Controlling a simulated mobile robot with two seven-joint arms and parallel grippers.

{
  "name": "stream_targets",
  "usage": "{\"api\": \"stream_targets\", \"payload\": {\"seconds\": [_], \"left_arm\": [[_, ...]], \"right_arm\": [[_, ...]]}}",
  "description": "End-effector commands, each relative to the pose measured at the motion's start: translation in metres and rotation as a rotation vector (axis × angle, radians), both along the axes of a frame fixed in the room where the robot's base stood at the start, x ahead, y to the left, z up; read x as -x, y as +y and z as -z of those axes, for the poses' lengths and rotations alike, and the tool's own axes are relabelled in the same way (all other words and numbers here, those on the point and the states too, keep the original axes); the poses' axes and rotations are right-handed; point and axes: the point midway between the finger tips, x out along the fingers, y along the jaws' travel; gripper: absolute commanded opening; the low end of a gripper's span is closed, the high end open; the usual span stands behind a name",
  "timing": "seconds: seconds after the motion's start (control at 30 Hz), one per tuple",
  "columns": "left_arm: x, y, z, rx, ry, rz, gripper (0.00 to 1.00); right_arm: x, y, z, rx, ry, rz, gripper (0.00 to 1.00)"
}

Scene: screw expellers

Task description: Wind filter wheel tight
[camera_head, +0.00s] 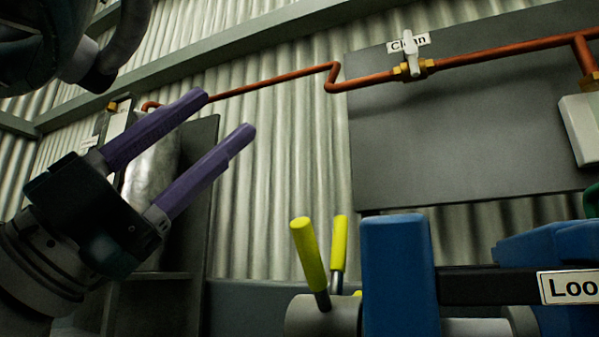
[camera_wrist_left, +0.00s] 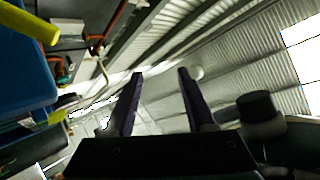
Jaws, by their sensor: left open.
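In the head view, two yellow-gripped handles (camera_head: 308,250) rise from a grey round hub (camera_head: 308,316) beside a blue upright block (camera_head: 398,275). I take these handles and the hub for the filter wheel; its lower part is cut off by the frame. My left gripper (camera_head: 227,114) is open and empty, with its purple fingers pointing up and right. It is up and left of the handles and touches nothing. In the left wrist view, the open fingers (camera_wrist_left: 160,74) have nothing between them, and a yellow handle (camera_wrist_left: 30,22) shows at the top left. My right gripper is not in view.
A dark bar with a cut-off label "Loo" (camera_head: 571,288) runs right of the blue block. A copper pipe (camera_head: 270,83) with a white valve handle (camera_head: 409,55) crosses a grey panel (camera_head: 440,145). A metal cylinder (camera_head: 152,180) stands behind my left gripper. The space between gripper and handles looks free.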

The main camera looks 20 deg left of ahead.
Motion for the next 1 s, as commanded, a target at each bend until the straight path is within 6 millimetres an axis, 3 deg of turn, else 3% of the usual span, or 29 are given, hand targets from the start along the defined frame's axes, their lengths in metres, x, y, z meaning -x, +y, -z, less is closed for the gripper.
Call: {"api": "stream_targets", "payload": {"seconds": [0.57,0.83,0.93,1.0], "left_arm": [[0.004,0.002,-0.002,-0.001,0.000,0.001,0.54],[0.003,0.002,-0.004,0.004,0.015,0.004,0.24],[-0.006,0.002,-0.013,0.033,0.098,0.021,0.12],[-0.017,0.003,-0.019,0.075,0.214,0.044,0.05]], "right_arm": [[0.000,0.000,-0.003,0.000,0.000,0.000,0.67],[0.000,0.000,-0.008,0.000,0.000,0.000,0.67],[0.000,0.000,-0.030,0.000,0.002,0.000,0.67],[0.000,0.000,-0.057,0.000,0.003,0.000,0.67]]}}
